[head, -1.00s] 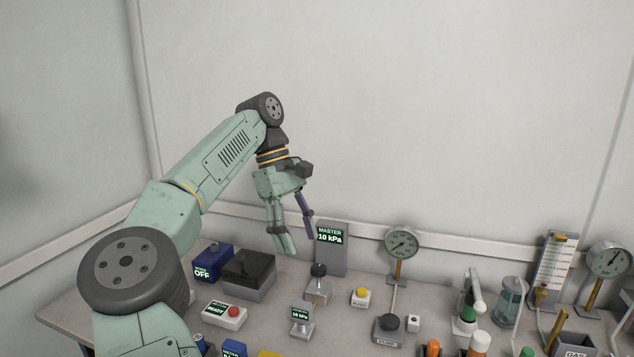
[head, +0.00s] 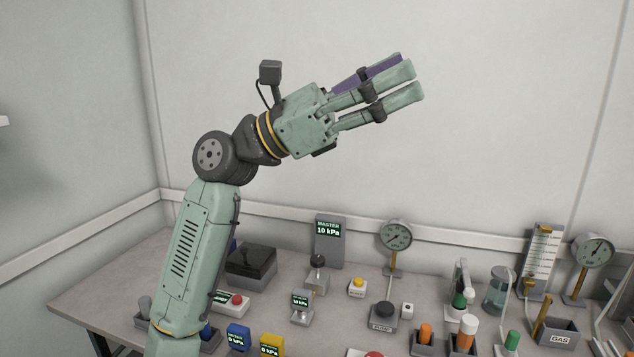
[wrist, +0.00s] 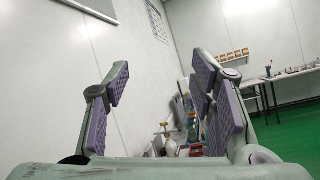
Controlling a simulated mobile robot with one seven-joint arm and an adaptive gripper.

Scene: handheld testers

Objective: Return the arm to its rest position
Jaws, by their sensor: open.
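My gripper (head: 395,85) is raised well above the bench in the head view, pointing right and slightly up. Its green fingers with purple pads are spread, with nothing between them. In the wrist view my gripper (wrist: 165,90) also shows open and empty, its padded fingers apart against a white wall. My forearm rises from the lower left of the head view and bends at the dark wrist joint.
Below stand a grey master display (head: 330,243) reading 10 kPa, a round gauge (head: 395,236), a black-lidded box (head: 251,263) and a gas bin (head: 560,332). The air around the gripper is clear. Another table (wrist: 285,80) shows far off in the wrist view.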

